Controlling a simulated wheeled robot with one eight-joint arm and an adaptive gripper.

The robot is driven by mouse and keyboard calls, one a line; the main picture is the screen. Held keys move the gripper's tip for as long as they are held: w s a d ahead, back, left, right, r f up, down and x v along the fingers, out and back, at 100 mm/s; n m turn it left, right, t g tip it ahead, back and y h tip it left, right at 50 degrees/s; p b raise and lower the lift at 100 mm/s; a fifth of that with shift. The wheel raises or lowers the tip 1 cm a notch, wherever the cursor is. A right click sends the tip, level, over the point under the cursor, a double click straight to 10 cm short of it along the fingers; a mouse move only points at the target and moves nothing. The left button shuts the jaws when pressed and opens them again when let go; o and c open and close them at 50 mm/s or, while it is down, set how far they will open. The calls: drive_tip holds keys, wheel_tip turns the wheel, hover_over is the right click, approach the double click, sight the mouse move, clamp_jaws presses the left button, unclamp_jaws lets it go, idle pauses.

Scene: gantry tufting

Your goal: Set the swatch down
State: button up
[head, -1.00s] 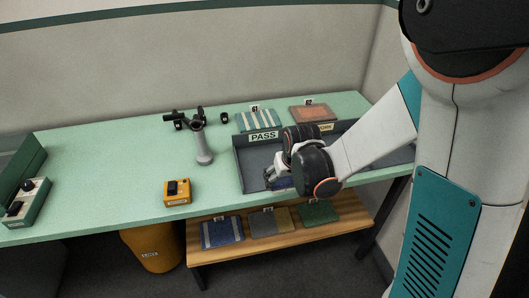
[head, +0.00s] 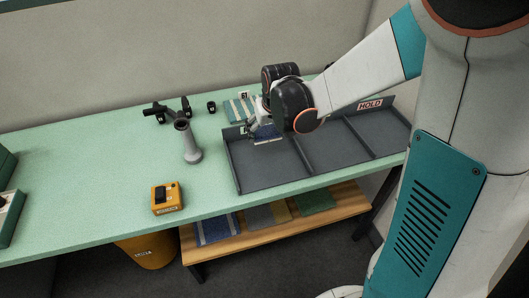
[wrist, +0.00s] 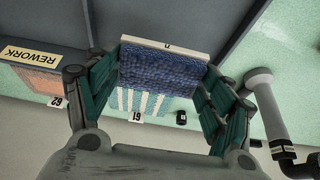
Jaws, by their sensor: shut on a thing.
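The swatch (wrist: 160,72) is a dark blue textured square with a pale tagged edge. My gripper (wrist: 163,62) is shut on it, with a finger at each side. In the head view my gripper (head: 262,130) is at the back of the tray's left compartment, and a bit of the blue swatch (head: 268,139) shows under it. I cannot tell whether the swatch touches the tray. The grey tray (head: 234,172) has three compartments, their visible floors empty. Its HOLD sign (head: 370,105) shows at right; the REWORK sign (wrist: 31,55) shows in the wrist view. The PASS sign is hidden.
A striped swatch (head: 238,109) lies behind the tray. A grey stand (head: 191,147) is left of the tray, and an orange box with a black switch (head: 167,198) is nearer the front. More swatches (head: 216,228) lie on the wooden shelf below. The table's left middle is clear.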

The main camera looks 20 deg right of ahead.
sight(265, 157)
wheel_tip(265, 157, down, 10)
drive_tip(key=b, duration=0.3)
drive_tip(key=shift+f, duration=0.2)
drive_tip(key=shift+f, duration=0.1)
drive_tip(key=shift+f, duration=0.1)
drive_tip(key=o, duration=0.9)
